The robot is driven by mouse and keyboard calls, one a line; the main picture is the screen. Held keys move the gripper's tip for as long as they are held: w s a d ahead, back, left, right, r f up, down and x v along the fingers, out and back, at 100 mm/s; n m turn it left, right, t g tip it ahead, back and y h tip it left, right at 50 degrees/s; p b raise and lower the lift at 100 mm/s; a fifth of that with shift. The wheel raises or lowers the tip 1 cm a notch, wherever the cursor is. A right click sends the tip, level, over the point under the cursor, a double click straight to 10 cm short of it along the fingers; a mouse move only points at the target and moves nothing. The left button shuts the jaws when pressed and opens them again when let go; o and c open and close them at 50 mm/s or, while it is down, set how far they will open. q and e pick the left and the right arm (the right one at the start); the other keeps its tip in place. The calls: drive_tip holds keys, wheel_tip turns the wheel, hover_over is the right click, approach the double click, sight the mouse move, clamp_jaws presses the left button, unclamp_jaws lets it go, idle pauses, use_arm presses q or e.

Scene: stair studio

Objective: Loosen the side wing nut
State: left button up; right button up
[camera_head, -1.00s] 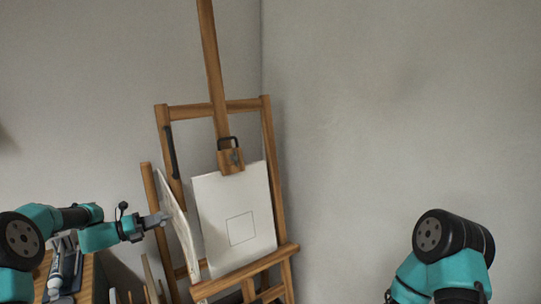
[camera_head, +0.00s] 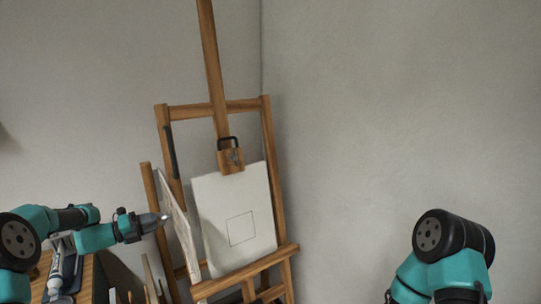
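A wooden easel (camera_head: 215,50) stands near the room's corner and holds a white canvas (camera_head: 234,220) with a small square drawn on it. A wooden clamp block (camera_head: 230,160) with a dark handle on top grips the canvas's upper edge. A small dark metal piece on the block's front may be a wing nut, but it is too small to be sure. My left gripper (camera_head: 163,217) is left of the canvas, in front of a wooden post, apart from the clamp block. Its fingers are too small to read. My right arm is at the lower right; its gripper is out of the picture.
A second canvas (camera_head: 180,230) leans edge-on, close by my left gripper. A wooden table (camera_head: 90,275) with paint tubes (camera_head: 55,275) is at the lower left. The space right of the easel is clear up to the grey wall.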

use_arm(q)
drive_tip(key=v, duration=0.4)
drive_tip(key=shift+s+a, duration=0.25)
drive_tip(key=shift+a, duration=0.1)
